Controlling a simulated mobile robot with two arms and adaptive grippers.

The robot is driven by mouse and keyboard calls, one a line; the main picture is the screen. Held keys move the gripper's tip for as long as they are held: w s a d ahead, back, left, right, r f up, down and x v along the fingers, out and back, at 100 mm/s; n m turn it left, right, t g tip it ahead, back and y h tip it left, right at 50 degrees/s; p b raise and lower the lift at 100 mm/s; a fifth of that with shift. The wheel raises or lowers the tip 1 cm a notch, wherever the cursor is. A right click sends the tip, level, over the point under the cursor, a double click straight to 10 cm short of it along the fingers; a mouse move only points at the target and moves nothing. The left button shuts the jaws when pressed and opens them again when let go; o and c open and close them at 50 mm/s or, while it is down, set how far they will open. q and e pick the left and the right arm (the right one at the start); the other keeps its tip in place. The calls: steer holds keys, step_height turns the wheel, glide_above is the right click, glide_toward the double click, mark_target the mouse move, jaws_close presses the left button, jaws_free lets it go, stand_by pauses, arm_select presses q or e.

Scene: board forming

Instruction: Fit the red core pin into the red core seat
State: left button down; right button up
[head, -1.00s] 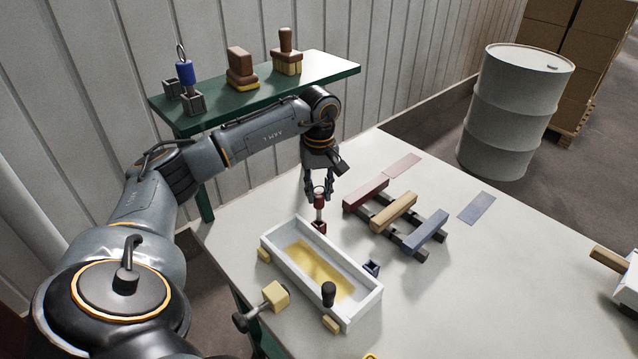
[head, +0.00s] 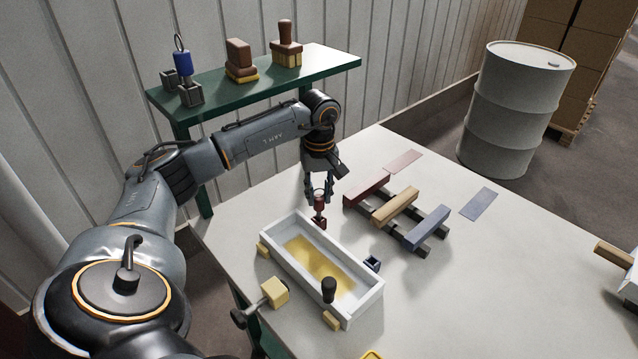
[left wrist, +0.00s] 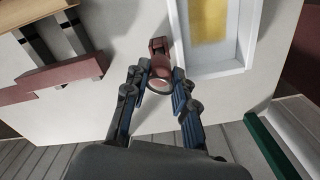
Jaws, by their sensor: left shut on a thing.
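The red core pin (head: 319,202) is upright in my left gripper (head: 319,192), which is shut on its upper part. The red core seat (head: 319,223) is on the table beside the far left end of the white tray. The pin's lower end is at the seat's top; I cannot tell how far it is inside. In the left wrist view, the red pin (left wrist: 160,68) is between the fingertips, with the red seat (left wrist: 157,44) just beyond and partly hidden by it. My right gripper is not in view.
The white tray (head: 372,302) holds yellow material. A small blue seat (head: 372,263) stands at its right side. Red, tan and blue bars (head: 427,228) lie on dark rails.

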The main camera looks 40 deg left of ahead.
mark_target(319, 195)
arm_select(q)
steer(key=shift+f+b, duration=0.6)
steer(key=shift+f, duration=0.3)
steer(key=c, duration=1)
jaws_free()
steer(key=shift+r, duration=0.1)
step_height(319, 195, up, 7)
steer(key=shift+r, duration=0.2)
steer(key=shift+f, duration=0.1)
